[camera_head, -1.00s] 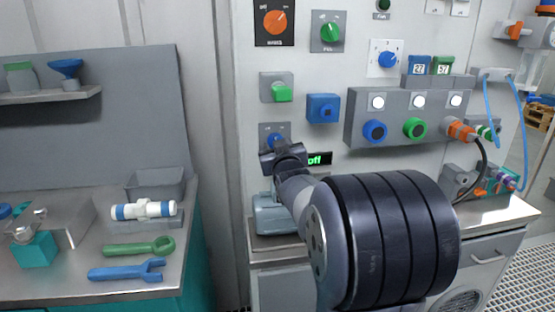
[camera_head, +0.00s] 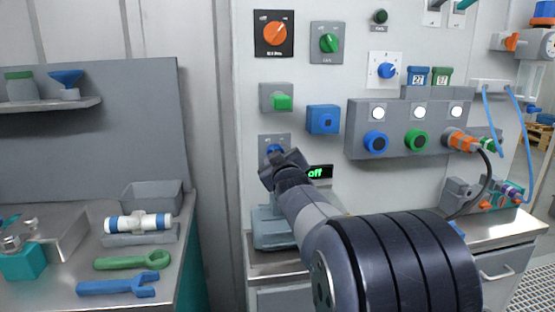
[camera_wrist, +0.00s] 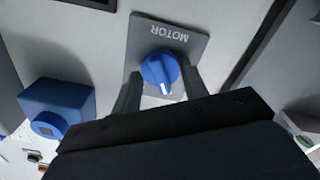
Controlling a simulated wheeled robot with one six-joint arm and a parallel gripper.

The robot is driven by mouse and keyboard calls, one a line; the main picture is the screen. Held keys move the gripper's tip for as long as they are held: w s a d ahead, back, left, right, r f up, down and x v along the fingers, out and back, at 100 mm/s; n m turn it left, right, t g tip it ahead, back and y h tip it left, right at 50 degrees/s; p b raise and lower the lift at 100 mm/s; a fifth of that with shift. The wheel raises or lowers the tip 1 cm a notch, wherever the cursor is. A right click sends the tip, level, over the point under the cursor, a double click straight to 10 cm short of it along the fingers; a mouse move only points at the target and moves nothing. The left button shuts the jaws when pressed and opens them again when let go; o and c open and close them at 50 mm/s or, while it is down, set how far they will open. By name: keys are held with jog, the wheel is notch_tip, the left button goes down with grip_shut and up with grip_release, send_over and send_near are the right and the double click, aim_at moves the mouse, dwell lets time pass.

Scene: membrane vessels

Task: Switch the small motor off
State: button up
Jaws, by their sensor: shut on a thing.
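The small motor's switch is a blue rotary knob (camera_wrist: 160,72) on a grey plate (camera_wrist: 198,46) marked MOTOR, upside down in the wrist view. My gripper (camera_wrist: 162,86) has a dark finger on each side of the knob and is shut on it. The knob's white mark points toward my gripper, tilted slightly in the wrist view. In the head view my gripper (camera_head: 280,160) covers most of the knob, and only a blue bit (camera_head: 273,149) shows. A small display (camera_head: 319,172) right of my gripper reads "off" in green.
A blue box with a button (camera_head: 323,119) and a green switch (camera_head: 281,101) sit close above the motor plate. An orange dial (camera_head: 275,33) is higher up. A grey case (camera_head: 270,229) stands on the counter below my gripper.

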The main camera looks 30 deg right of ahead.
jog(key=o, duration=1)
jog(key=shift+c, duration=0.2)
jog(key=v, duration=1)
jog(key=shift+s, duration=0.4)
jog(key=shift+a, duration=0.1)
jog(key=x, duration=1)
jog(key=shift+w, duration=0.4)
